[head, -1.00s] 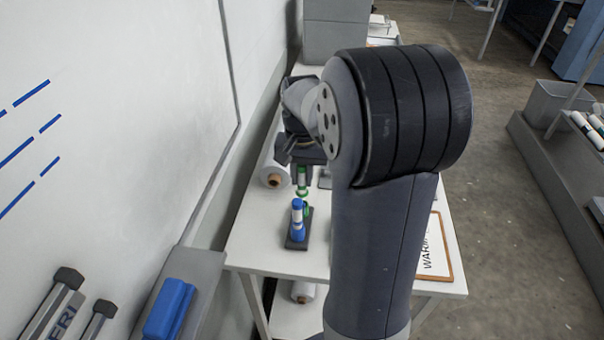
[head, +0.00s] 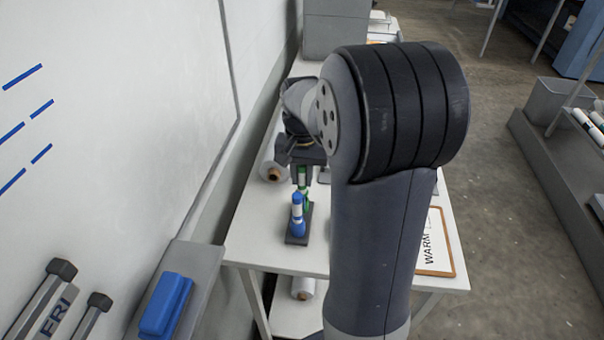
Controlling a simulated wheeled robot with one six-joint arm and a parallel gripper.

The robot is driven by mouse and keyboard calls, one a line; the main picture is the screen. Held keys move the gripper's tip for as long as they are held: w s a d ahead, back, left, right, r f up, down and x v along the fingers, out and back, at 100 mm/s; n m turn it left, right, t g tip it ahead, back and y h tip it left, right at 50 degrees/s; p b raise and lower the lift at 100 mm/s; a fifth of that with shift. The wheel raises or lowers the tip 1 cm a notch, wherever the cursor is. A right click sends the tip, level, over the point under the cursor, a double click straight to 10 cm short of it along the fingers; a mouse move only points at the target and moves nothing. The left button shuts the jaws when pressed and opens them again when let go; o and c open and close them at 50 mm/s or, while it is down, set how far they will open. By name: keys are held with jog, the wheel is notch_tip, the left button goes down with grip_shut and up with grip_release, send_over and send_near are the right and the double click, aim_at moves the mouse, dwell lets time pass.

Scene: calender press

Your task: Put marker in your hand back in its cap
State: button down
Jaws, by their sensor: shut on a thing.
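My gripper (head: 302,172) is in the head view above the white table, partly hidden behind my own arm. It is shut on a green-and-white marker (head: 302,177), which points down. Below it is a dark holder (head: 296,238) on the table near its front left part. Something green (head: 306,208) shows just behind the blue marker, at the lower end of the held marker. I cannot tell whether the held marker's tip touches the green cap or sits inside it.
A clipboard (head: 435,245) lies at the right. A whiteboard (head: 110,110) with blue lines and a ledge with a blue eraser (head: 166,305) are at the left.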

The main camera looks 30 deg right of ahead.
jog(key=shift+f+b, duration=0.6)
jog(key=shift+f, duration=0.4)
jog(key=c, duration=1.2)
grip_release()
notch_tip(320, 180, up, 11)
jog(key=shift+f, duration=0.1)
notch_tip(320, 180, down, 11)
jog(key=shift+r, duration=0.2)
jog(key=shift+r+p, duration=0.35)
jog(key=shift+r, duration=0.05)
